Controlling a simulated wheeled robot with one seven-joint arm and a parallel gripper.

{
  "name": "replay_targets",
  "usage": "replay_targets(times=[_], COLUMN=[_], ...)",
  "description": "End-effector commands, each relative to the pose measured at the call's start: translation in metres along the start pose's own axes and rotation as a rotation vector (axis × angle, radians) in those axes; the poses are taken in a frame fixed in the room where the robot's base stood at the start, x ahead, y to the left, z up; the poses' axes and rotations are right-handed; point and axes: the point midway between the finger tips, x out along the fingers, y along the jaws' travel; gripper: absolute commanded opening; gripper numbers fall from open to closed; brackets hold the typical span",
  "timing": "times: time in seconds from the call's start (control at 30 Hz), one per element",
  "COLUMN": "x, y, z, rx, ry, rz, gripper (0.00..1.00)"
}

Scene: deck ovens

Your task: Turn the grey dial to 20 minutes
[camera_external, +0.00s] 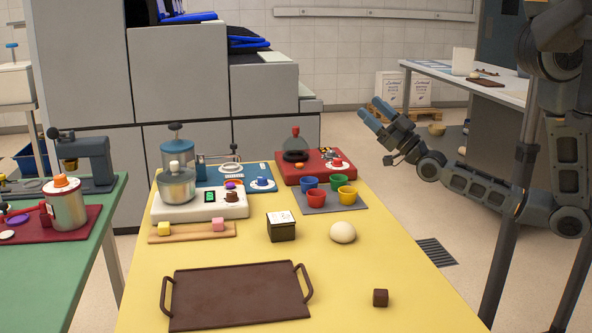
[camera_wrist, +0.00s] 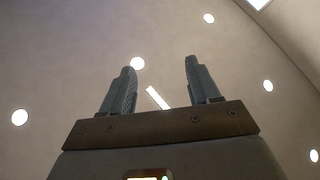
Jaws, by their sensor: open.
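I cannot clearly make out a grey dial with minute marks in either view. A small dark box with a marked white top (camera_external: 281,219) stands near the middle of the yellow table (camera_external: 350,285). A white device (camera_external: 212,207) with a green display and a metal pot on it stands behind and left of the box; its small controls are too small to read. My gripper (camera_external: 373,108) is open and empty, raised beyond the table's right edge, well apart from everything on the table. In the wrist view, my gripper (camera_wrist: 160,66) has its two fingers spread against the ceiling.
A brown tray (camera_external: 238,290) with handles lies in front, with a brown cube (camera_external: 380,297) to its right. A pale dough ball (camera_external: 342,232) sits right of the dark box. Several coloured cups stand on a grey mat (camera_external: 318,207). A red device (camera_external: 306,176) is behind them.

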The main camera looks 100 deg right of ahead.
Motion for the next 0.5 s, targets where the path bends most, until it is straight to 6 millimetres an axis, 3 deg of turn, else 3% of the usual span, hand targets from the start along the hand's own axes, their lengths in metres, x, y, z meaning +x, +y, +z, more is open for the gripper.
replay_targets(times=[0.1, 0.23, 0.37, 0.5], x=[0.031, 0.049, 0.052, 0.039], y=[0.055, 0.117, 0.180, 0.244], z=[0.004, 0.006, 0.009, 0.013], rx=[-0.055, -0.111, -0.156, -0.190], ry=[0.061, 0.110, 0.144, 0.165], rz=[0.186, 0.390, 0.605, 0.844], gripper=[0.61, 0.61, 0.61, 0.61])
